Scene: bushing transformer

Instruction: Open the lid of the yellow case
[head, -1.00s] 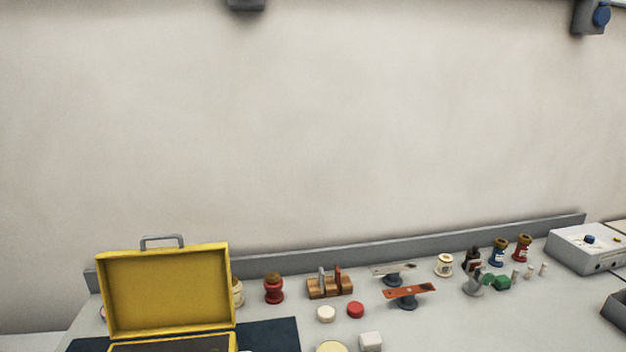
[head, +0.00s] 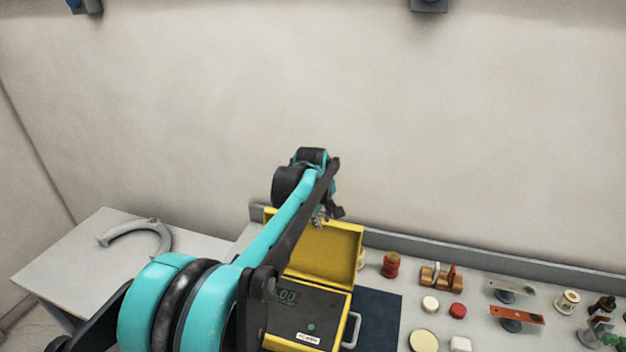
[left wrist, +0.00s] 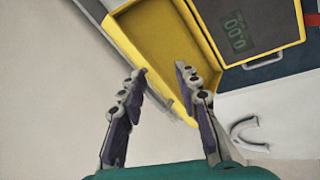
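The yellow case (head: 357,258) stands on the bench with its lid (head: 322,247) raised upright. Its dark panel with a green digital display (head: 287,297) is exposed. In the left wrist view the inside of the lid (left wrist: 160,30) and the display (left wrist: 236,30) show. My left arm reaches over the case from the left. My left gripper (head: 327,213) is at the lid's top edge and partly hidden by its own links. In the left wrist view the left gripper (left wrist: 161,73) is open, its fingers apart around the lid's edge; contact is unclear. My right gripper is out of view.
A dark mat (head: 378,320) lies under the case. Red, white and copper parts stand to the right, including a red bushing (head: 391,265) and an orange plate (head: 517,314). A grey C-shaped piece (head: 137,235) lies on the left side table. The wall is close behind.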

